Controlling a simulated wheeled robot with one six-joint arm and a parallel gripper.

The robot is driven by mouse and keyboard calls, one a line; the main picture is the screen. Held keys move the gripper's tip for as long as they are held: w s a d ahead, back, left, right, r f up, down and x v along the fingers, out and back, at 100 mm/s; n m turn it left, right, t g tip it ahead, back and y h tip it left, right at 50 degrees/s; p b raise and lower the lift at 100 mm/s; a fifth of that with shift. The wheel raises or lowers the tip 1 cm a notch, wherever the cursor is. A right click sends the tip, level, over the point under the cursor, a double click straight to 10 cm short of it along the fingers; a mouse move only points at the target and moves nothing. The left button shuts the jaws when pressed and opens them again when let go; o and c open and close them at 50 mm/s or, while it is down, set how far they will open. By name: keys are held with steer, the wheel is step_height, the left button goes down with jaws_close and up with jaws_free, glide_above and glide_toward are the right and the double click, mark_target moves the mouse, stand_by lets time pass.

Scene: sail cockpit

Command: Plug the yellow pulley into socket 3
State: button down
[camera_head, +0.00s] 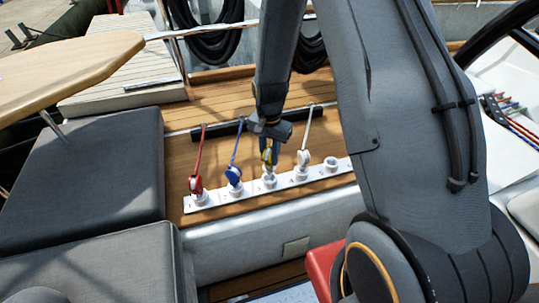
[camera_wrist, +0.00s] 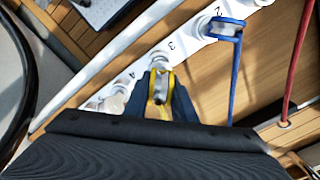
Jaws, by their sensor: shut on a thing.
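My gripper (camera_head: 268,158) is shut on the yellow pulley (camera_wrist: 160,90), with a finger on each side of it in the wrist view. The yellow pulley (camera_head: 265,156) is upright at the third socket from the left. The white socket 3 (camera_wrist: 160,60) lies at the pulley's tip, beside the printed "3". In the head view socket 3 (camera_head: 269,180) shows just under the pulley. The pulley's lower end looks to be at the socket mouth; I cannot tell how deep it sits.
The white socket strip (camera_head: 212,201) also carries a red pulley (camera_head: 196,185), a blue pulley (camera_head: 233,174) and a white pulley (camera_head: 303,157), each with a line. The rightmost socket (camera_head: 331,162) is empty. A grey cushion (camera_head: 90,170) lies left.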

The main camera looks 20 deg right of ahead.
mark_target(270, 150)
steer(key=shift+f+b, duration=1.3)
steer(key=shift+f, duration=1.2)
steer(key=c, duration=1.4)
jaws_free()
step_height(270, 150, up, 7)
steer(key=shift+f+b, duration=0.15)
steer(key=shift+b, duration=0.45)
steer(key=shift+r, duration=0.5)
steer(key=shift+s+r, duration=0.15)
steer(key=shift+r, duration=0.05)
steer(key=s+r+n, duration=0.4)
steer(key=s+r, duration=0.1)
steer(key=s, duration=0.3)
steer(key=s+r+n, duration=0.5)
steer(key=s+r, duration=0.1)
steer(key=s, duration=0.3)
steer(key=shift+t, duration=0.3)
